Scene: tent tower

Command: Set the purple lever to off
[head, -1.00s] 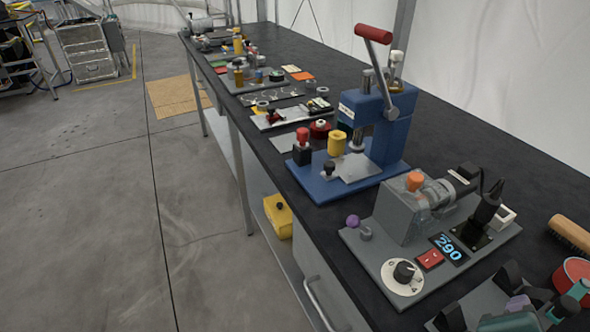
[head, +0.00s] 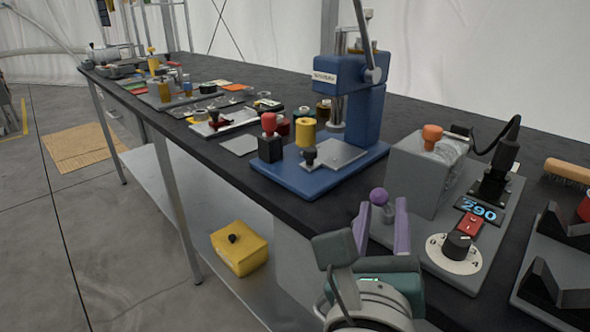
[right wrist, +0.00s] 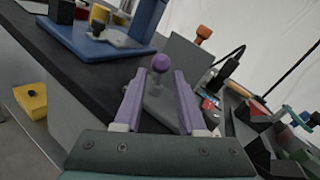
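The purple lever (head: 379,197) has a round purple knob and stands at the near left corner of a grey device on the bench. It also shows in the right wrist view (right wrist: 161,63), on a short grey stem. My right gripper (head: 381,220) is open, its two purple fingers apart, just in front of the lever at the bench edge. In the right wrist view the knob appears between and beyond the fingertips (right wrist: 157,85), with no contact visible. The lever's markings are not readable. My left gripper is not in view.
The grey device carries an orange knob (head: 432,137), a red switch (head: 469,225), a dial (head: 457,246) and a display reading 290 (head: 478,209). A blue press (head: 345,115) stands to the left. A yellow box (head: 239,248) sits on the shelf below.

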